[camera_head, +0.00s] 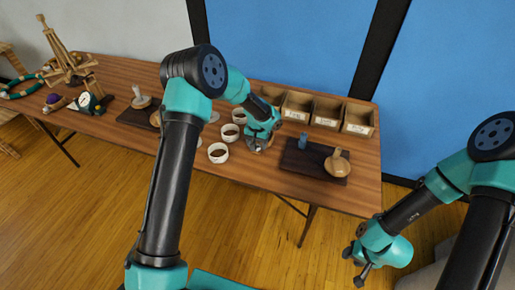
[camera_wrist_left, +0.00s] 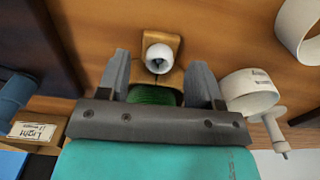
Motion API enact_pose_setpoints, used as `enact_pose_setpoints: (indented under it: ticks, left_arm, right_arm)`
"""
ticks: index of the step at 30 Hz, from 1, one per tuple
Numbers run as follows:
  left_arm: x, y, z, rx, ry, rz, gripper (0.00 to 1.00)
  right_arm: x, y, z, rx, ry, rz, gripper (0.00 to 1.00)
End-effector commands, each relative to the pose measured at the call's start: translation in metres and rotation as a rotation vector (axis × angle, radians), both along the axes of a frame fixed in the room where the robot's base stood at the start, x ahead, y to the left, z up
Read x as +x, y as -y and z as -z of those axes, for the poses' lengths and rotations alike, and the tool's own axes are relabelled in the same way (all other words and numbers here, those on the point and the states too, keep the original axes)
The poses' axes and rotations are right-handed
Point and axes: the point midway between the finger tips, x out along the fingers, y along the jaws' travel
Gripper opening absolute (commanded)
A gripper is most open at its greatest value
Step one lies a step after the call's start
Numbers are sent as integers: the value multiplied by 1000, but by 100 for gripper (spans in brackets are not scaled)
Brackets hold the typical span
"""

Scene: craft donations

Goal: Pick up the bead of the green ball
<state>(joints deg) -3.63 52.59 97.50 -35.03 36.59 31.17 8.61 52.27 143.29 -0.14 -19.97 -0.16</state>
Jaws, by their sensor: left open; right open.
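My left gripper (camera_head: 258,146) is low over the table between the white rings and the right dark tray. In the left wrist view its two grey fingers (camera_wrist_left: 160,64) are open. A round white bead (camera_wrist_left: 158,58) with a dark hole shows between the fingertips, against a tan wooden piece (camera_wrist_left: 170,78). A dark green ball (camera_wrist_left: 152,95) shows just behind it, partly hidden by the gripper body. I cannot tell whether the fingers touch the bead. In the head view the gripper mostly hides these. My right gripper (camera_head: 355,262) is open and empty, off the table's front right.
White rings (camera_head: 218,153) stand left of the left gripper. A dark tray (camera_head: 293,160) to its right bears a round wooden piece (camera_head: 338,164) and a blue item (camera_head: 303,141). Labelled wooden boxes (camera_head: 326,112) line the back. Another dark tray (camera_head: 132,116) lies further left.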

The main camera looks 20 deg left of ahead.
Motion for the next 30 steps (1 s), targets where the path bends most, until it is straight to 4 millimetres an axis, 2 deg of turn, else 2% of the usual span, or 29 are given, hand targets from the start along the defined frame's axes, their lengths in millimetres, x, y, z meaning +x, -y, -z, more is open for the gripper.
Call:
enact_pose_setpoints:
  ticks: [3,6,20,30]
  left_arm:
    - [0,-1,15,0,-1,1,60]
    - [0,0,20,-1,0,0,60]
    - [0,0,20,-1,1,0,60]
    - [0,0,20,-1,1,0,28]
  right_arm:
    - [0,0,0,0,0,0,43]
    - [0,0,0,0,0,0,43]
    - [0,0,0,0,0,0,43]
    - [0,0,0,0,0,0,43]
